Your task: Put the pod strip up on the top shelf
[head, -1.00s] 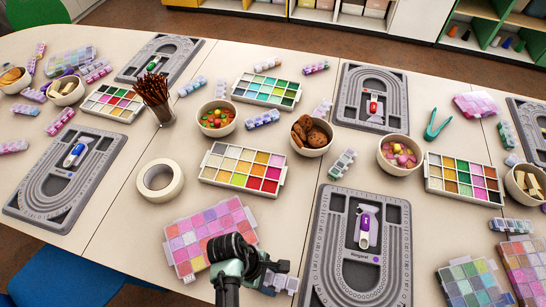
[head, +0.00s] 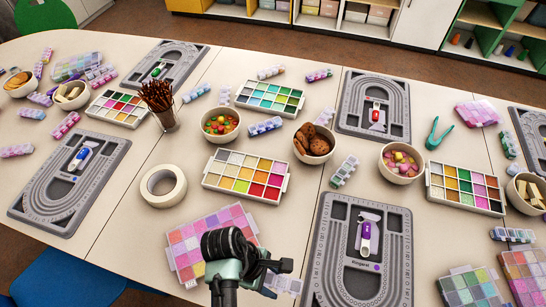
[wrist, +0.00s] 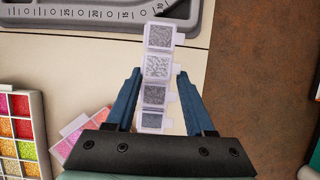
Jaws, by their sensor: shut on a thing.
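The pod strip (wrist: 156,67) is a short row of clear pods with grey and silver filling. In the wrist view it lies between the two blue fingers of my gripper (wrist: 158,76), which is shut on it. In the head view my gripper (head: 272,268) is low over the front of the table, and part of the strip (head: 284,285) shows just beyond it, the rest hidden by my gripper. Shelf units (head: 345,22) stand behind the table. Their tops are cut off, so I cannot tell the top shelf.
A pink lidded pod box (head: 205,235) is left of my gripper and a grey bead board (head: 335,285) is right of it. Brown floor separates the table from the shelves.

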